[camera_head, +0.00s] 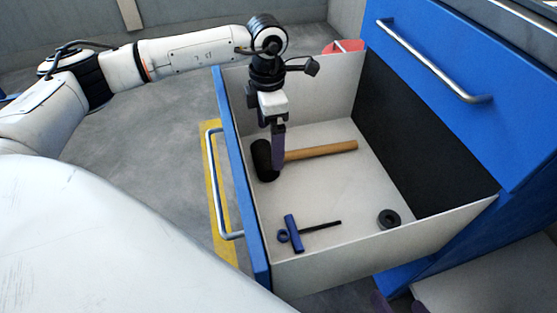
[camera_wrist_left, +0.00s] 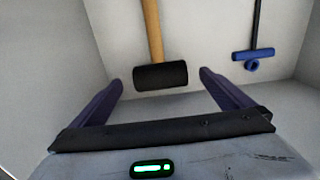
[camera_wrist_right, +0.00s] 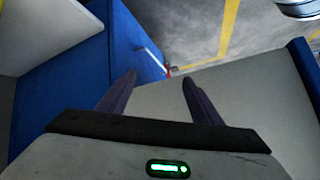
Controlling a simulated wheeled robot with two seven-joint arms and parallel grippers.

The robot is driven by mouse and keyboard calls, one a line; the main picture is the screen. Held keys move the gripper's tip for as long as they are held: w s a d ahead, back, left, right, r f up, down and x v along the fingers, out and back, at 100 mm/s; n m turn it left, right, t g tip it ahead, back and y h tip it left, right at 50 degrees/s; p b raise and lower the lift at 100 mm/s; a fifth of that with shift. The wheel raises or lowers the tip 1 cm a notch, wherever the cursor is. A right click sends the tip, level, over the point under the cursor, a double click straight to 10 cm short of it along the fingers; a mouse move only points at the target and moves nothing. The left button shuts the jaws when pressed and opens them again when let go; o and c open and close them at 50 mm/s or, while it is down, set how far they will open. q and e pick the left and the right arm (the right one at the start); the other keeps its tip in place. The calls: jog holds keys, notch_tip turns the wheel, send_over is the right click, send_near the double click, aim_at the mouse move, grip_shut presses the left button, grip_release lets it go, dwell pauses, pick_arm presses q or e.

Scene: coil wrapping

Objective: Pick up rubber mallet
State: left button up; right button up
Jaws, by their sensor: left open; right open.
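The rubber mallet lies in the open drawer, with a black head (camera_head: 263,160) toward the drawer front and a wooden handle (camera_head: 325,149) pointing right. In the left wrist view its black head (camera_wrist_left: 161,76) shows between and just beyond the fingertips, with the handle running up and away. My left gripper (camera_head: 278,165) points down into the drawer at the mallet, beside the head where the handle begins; contact cannot be told. It also shows open and empty in the left wrist view (camera_wrist_left: 161,82). My right gripper (camera_wrist_right: 158,78) is open and empty in the right wrist view, away from the mallet.
A blue-handled tool (camera_head: 293,233) and a black ring (camera_head: 389,218) lie in the drawer (camera_head: 345,240). The drawer's walls and its blue front with a metal handle (camera_head: 214,180) surround the left gripper. A blue cabinet (camera_head: 470,130) stands at the right.

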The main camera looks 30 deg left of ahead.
aim_at(270, 153)
pick_arm(q)
notch_tip(270, 153, down, 5)
jog(key=shift+r+b, duration=0.2)
jog(key=shift+b, duration=0.95)
jog(key=shift+f, duration=0.35)
jog(key=shift+c, duration=0.4)
pick_arm(e)
jog(key=shift+w+a+r+t+y, duration=0.1)
jog(key=shift+a+r+t+y, duration=0.2)
jog(key=shift+r, duration=0.3)
jog(key=shift+w+a+r+t+y, duration=0.1)
jog(key=shift+a+r+t+y, duration=0.1)
jog(key=shift+a+r, duration=0.3)
pick_arm(q)
jog(key=c, duration=1.5)
jog(key=shift+w+r, duration=0.1)
jog(key=shift+r, duration=0.05)
jog(key=shift+c, duration=0.4)
pick_arm(e)
jog(key=shift+d+f, duration=0.1)
